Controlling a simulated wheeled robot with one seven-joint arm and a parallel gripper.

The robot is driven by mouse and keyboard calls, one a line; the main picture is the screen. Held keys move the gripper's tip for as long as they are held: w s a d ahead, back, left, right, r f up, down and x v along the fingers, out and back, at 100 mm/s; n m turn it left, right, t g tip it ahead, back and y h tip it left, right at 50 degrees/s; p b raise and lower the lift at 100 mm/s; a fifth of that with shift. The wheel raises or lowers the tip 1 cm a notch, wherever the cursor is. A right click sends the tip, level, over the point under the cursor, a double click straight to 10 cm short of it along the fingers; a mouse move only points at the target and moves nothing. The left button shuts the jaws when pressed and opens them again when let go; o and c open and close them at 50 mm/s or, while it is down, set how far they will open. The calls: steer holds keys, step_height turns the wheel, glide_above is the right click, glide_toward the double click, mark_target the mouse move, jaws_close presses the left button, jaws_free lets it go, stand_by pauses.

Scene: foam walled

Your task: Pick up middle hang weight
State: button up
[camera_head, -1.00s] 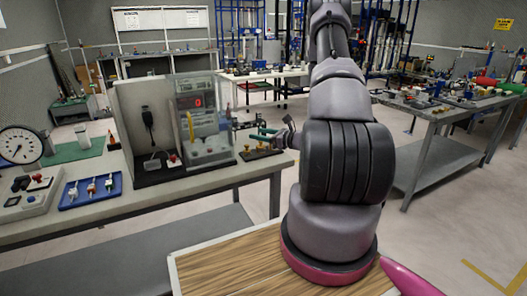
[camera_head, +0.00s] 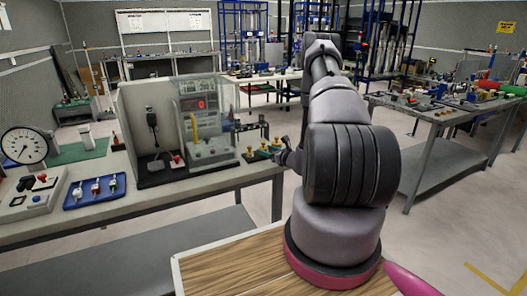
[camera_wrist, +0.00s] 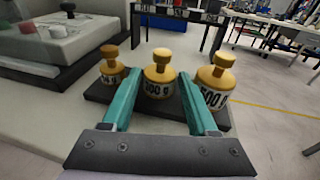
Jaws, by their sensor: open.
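Three brass weights with knobbed tops stand upright in a row on a dark base (camera_wrist: 98,92) in the wrist view. The middle weight (camera_wrist: 158,72) is marked 500 g or similar and stands between the two teal fingers of my gripper (camera_wrist: 156,92). The left weight (camera_wrist: 111,66) and the right weight (camera_wrist: 214,82) stand outside the fingers. My gripper is open, with a gap on both sides of the middle weight. In the head view the weights (camera_head: 263,150) are small at the bench's right end, and my arm hides most of the gripper.
A clear-walled instrument (camera_head: 205,120) with a red display stands left of the weights. A blue tray (camera_head: 95,190) and a round dial gauge (camera_head: 24,146) are farther left on the bench. In the wrist view a dark rail (camera_wrist: 180,22) stands behind the weights.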

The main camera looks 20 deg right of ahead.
steer(key=shift+x, duration=1.2)
jaws_close()
steer(key=shift+r, duration=0.1)
